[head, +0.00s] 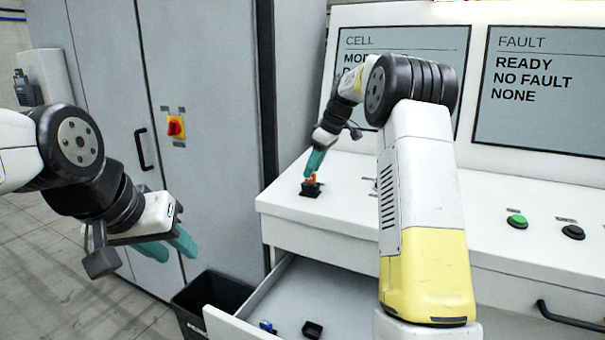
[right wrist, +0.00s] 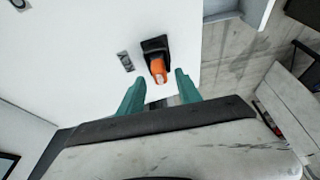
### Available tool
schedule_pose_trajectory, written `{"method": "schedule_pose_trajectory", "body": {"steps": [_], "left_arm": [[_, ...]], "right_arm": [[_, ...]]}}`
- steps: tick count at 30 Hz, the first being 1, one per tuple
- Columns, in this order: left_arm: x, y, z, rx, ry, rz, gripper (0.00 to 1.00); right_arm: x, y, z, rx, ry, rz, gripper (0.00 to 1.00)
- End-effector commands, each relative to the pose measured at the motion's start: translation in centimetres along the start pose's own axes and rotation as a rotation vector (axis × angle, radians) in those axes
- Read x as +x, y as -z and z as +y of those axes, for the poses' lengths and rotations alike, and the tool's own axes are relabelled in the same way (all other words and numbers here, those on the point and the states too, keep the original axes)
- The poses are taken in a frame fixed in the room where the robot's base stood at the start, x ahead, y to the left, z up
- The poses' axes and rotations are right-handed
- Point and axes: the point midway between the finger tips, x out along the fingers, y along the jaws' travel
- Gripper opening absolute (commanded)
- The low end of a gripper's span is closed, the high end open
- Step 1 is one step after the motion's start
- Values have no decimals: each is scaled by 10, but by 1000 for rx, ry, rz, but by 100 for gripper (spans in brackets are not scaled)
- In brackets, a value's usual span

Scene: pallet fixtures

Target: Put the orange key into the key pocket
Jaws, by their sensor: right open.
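The orange key (head: 312,179) stands in a small black socket (head: 310,190) on the white console's left part. The right wrist view also shows the key (right wrist: 158,68) and the socket (right wrist: 153,44). My right gripper (head: 313,163) is right above the key. In the right wrist view its teal fingers are apart, with the key showing between and just beyond their tips. My left gripper (head: 171,247) is open and empty, away from the console on the left. A small black open-topped box (head: 312,330) lies in the drawer; I cannot tell whether it is the key pocket.
The drawer (head: 272,285) below the console is pulled out and also holds a small blue item (head: 267,326). A black bin (head: 210,292) stands left of it. A grey cabinet (head: 205,120) rises behind. Green (head: 516,221) and black (head: 572,232) buttons sit at the right.

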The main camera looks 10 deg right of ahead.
Motion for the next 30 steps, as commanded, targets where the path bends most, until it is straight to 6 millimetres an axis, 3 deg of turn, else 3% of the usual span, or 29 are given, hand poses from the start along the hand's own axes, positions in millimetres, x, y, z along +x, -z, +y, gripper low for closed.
{"method": "schedule_pose_trajectory", "body": {"steps": [9, 19, 23, 30], "left_arm": [[0, 0, 0, 0, 0, 0, 36], [0, 0, 0, 0, 0, 0, 36], [0, 0, 0, 0, 0, 0, 36], [0, 0, 0, 0, 0, 0, 36]], "right_arm": [[-69, 0, 1, 1, -4, 2, 41], [-104, -1, -8, 21, -10, 1, 41], [-124, -6, -37, 103, -43, 7, 41], [-156, -41, -128, 344, -131, 39, 41]]}}
